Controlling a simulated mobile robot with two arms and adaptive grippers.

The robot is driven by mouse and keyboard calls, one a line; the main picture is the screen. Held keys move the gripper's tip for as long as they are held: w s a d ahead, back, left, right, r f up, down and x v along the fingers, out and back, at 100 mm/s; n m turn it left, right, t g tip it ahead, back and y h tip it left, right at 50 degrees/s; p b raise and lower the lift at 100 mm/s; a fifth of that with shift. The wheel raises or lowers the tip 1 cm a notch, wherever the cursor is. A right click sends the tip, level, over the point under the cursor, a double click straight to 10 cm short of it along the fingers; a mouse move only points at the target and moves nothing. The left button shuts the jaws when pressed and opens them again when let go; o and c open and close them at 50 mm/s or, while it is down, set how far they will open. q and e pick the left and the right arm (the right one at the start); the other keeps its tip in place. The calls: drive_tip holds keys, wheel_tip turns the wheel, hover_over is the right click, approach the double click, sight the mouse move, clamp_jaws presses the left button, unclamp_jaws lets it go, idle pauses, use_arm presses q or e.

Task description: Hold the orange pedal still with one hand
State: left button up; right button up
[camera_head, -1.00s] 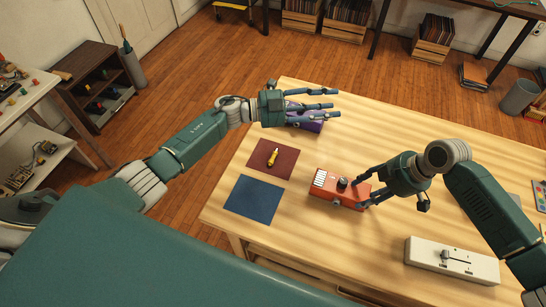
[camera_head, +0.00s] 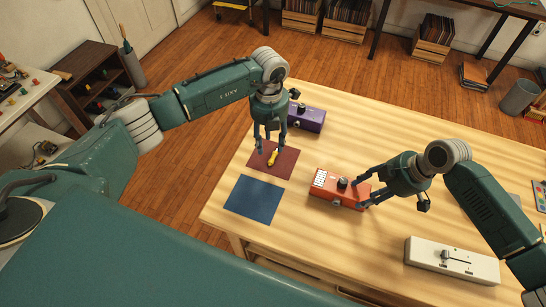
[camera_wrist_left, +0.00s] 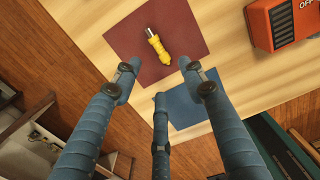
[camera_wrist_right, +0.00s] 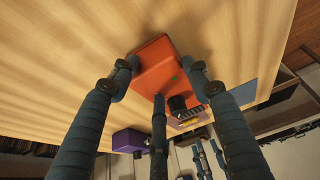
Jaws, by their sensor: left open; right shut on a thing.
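The orange pedal (camera_head: 328,187) lies on the wooden table, with a black knob and a white marked panel on top. My right gripper (camera_head: 362,199) is shut on its right end; the right wrist view shows the fingers around the orange pedal (camera_wrist_right: 156,67). My left gripper (camera_head: 266,148) is open and points down above the dark red mat (camera_head: 283,168).
A blue mat (camera_head: 254,199) lies in front of the red mat. A purple pedal (camera_head: 310,118) stands behind my left gripper. A white pedal (camera_head: 452,259) with a lever is at the front right. The table middle behind the orange pedal is clear.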

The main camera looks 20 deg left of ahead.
sight(271, 157)
use_arm(q)
drive_tip(key=f, duration=0.2)
drive_tip(key=w+f, duration=0.1)
drive_tip(key=f, duration=0.4)
drive_tip(key=shift+w+f, duration=0.15)
drive_tip(key=shift+f, duration=0.15)
drive_tip(key=shift+c, duration=0.3)
clamp_jaws()
